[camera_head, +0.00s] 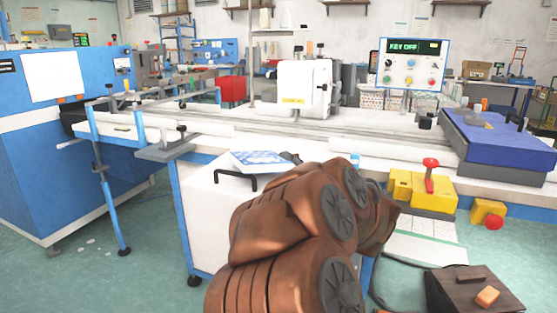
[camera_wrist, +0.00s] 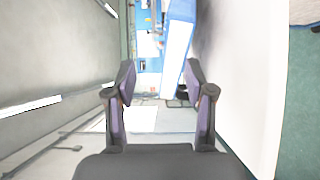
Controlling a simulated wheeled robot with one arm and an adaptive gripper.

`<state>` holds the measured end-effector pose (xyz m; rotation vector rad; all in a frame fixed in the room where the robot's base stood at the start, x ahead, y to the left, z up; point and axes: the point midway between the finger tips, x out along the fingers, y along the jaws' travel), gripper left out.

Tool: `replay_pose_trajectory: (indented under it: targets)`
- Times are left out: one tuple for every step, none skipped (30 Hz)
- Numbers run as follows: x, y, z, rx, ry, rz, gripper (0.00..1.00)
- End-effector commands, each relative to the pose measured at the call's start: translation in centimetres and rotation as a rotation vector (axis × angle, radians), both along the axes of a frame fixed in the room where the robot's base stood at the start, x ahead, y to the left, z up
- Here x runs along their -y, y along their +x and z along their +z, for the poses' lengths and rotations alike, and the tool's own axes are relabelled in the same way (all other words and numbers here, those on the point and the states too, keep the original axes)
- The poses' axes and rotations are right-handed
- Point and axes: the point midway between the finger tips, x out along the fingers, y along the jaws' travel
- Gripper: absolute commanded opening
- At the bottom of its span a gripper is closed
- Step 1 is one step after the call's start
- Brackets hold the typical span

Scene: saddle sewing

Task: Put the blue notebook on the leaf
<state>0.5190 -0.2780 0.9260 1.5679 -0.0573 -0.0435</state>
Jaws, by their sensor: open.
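A blue-and-white patterned flat item (camera_head: 259,161), which looks like the blue notebook, lies on top of a white cabinet (camera_head: 215,205) in the head view. I cannot make out a leaf for certain. My brown arm fills the lower middle of the head view and hides most of my gripper. In the wrist view my gripper (camera_wrist: 159,78) is open, with its two fingers apart and nothing between them. I cannot clearly recognise the notebook in the wrist view.
A long worktable (camera_head: 395,140) carries a white sewing machine (camera_head: 305,88) and a blue pad (camera_head: 497,137). A yellow block with a red knob (camera_head: 430,175) stands at its front edge. A blue machine (camera_head: 70,140) stands left. A dark wooden box (camera_head: 455,292) is lower right.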

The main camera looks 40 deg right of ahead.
Motion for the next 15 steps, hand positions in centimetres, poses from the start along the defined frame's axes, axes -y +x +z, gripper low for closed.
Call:
replay_pose_trajectory:
  targets:
    - [0.1,-1.0,0.1,-0.002,0.000,-0.005,0.54]
    - [0.1,-1.6,0.0,-0.002,0.002,-0.007,0.54]
    - [0.1,-2.2,0.0,-0.002,0.003,-0.009,0.54]
    - [0.1,-2.6,0.0,-0.002,0.003,-0.007,0.54]
    - [0.0,-2.9,0.0,-0.001,0.002,-0.005,0.54]
    - [-0.1,-3.3,0.0,-0.001,0.001,-0.003,0.54]
    - [-0.1,-3.6,0.0,-0.001,0.000,-0.003,0.54]
    - [-0.1,-3.9,0.0,-0.002,0.000,-0.004,0.54]
    - [-0.1,-4.2,0.0,-0.002,0.000,-0.004,0.54]
    - [-0.2,-4.3,0.0,-0.001,0.001,-0.004,0.54]
    - [-0.2,-4.5,0.0,-0.001,0.001,-0.003,0.54]
    - [-0.2,-4.6,0.0,0.000,0.002,-0.002,0.54]
    - [-0.3,-4.7,-0.1,0.000,0.002,-0.001,0.54]
    - [-0.3,-4.7,-0.1,0.000,0.002,-0.001,0.54]
    - [-0.3,-4.7,-0.1,0.000,0.003,-0.001,0.54]
